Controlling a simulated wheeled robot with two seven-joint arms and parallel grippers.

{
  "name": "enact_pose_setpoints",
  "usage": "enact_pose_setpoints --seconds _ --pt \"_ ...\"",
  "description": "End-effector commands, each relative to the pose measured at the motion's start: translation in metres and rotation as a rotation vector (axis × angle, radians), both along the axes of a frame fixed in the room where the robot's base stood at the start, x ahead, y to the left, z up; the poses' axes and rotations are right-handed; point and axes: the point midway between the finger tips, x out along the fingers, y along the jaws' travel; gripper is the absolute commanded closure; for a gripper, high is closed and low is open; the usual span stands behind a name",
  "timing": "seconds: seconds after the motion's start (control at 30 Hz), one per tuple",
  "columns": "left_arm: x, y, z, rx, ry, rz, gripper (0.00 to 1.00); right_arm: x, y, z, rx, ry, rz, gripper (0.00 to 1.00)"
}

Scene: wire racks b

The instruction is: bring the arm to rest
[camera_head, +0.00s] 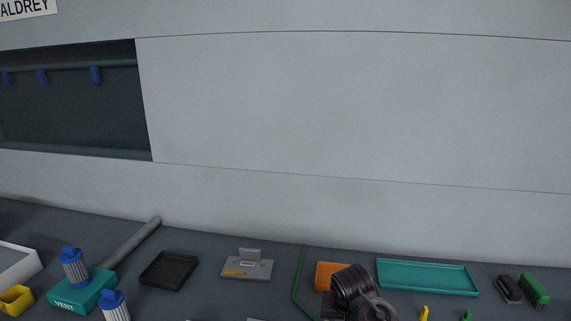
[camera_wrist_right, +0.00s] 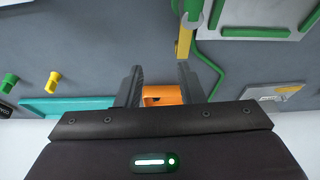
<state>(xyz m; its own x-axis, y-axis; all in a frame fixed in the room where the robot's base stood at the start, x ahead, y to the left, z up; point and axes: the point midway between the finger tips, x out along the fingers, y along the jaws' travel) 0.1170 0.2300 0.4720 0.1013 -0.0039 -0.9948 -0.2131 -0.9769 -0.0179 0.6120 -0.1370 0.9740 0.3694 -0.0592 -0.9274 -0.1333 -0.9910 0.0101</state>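My right gripper (camera_wrist_right: 160,74) shows in the right wrist view with its two dark fingers apart and nothing seen held between them. An orange block (camera_wrist_right: 162,95) shows beyond and between the fingers; I cannot tell the gap to it. In the head view the dark end of my right arm (camera_head: 362,295) is at the bottom, right of centre. It partly covers the same orange block (camera_head: 330,275); the fingertips cannot be made out there. My left gripper and arm are not in view.
On the grey bench stand a teal tray (camera_head: 428,277), a green bent rod (camera_head: 298,285), a grey plate (camera_head: 247,269), a black tray (camera_head: 168,270) and a teal VENT block (camera_head: 75,296). A green brush (camera_head: 534,290) lies far right. A pale wall rises behind.

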Motion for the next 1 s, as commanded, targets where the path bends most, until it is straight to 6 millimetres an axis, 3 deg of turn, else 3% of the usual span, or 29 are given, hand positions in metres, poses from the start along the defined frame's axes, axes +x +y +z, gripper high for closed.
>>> enact_pose_setpoints --seconds 0.27,0.43,0.5,0.7,1.0 --pt "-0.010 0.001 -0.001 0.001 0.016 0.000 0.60 -0.071 -0.011 -0.035 0.014 0.030 0.076 0.66" --pt "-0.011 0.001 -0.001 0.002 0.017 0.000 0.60 -0.147 -0.026 -0.050 0.015 0.051 0.150 0.66" --pt "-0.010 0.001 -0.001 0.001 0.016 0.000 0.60 -0.172 -0.032 -0.050 0.013 0.056 0.173 0.66" --pt "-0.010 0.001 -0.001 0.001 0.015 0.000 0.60 -0.222 -0.043 -0.043 0.001 0.065 0.225 0.66" --pt "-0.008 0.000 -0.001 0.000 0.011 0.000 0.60 -0.271 -0.054 -0.028 -0.016 0.074 0.278 0.66"
